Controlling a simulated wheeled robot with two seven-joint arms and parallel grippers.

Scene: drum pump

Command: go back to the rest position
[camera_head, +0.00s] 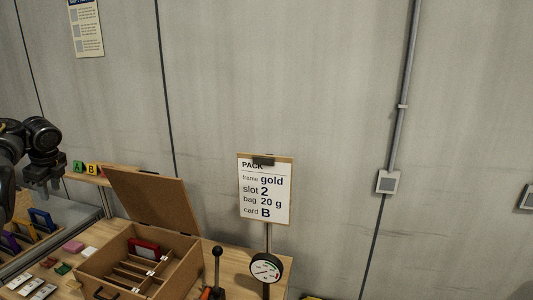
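My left gripper (42,186) shows at the left edge, pointing down, above the left end of the table. It is small and dark, and I cannot tell how far apart its fingers are. I see nothing clearly held in it. My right gripper is out of view. An open brown box (188,278) stands on the table with its lid (150,200) up at the back. A red piece (144,247) stands among the dividers inside it, with small white labels on the dividers.
A sign (266,190) reads frame gold, slot 2, bag 20 g, card B. Below it is a round gauge (266,268), beside a black-knobbed lever (217,253). Colored frames (40,219) stand in a tray at left. Small pads and cards (73,246) lie nearby. A, B blocks (92,169) sit behind.

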